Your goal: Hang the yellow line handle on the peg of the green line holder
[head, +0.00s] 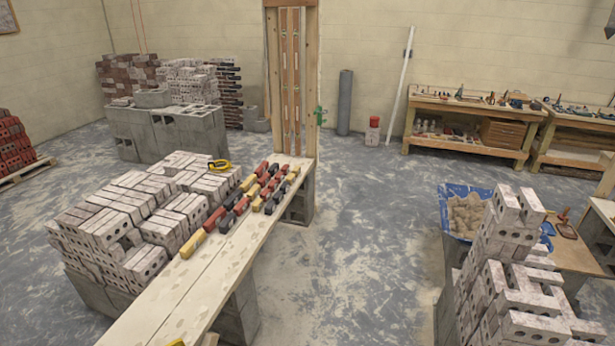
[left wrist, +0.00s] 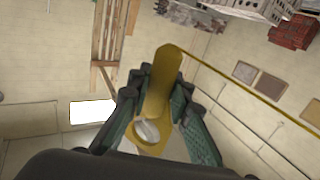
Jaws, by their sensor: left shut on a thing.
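In the left wrist view my left gripper (left wrist: 158,118) is shut on the yellow line handle (left wrist: 163,80). The handle is long and flat with a rounded far end, and a hole shows near its lower end between the fingers. A small yellow piece (head: 175,343) shows at the bottom edge of the head view; I cannot tell if it is the same handle. The green line holder (head: 320,115) is on the right side of the upright wooden frame in the head view. Its peg is too small to make out. My right gripper is in neither view.
A plank bench (head: 190,295) carries several red, yellow and black tools (head: 262,187). Brick stacks (head: 130,215) stand left of it, with a yellow coiled item (head: 219,165) on top. Another brick stack (head: 510,270) is at right. The floor between (head: 350,245) is clear.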

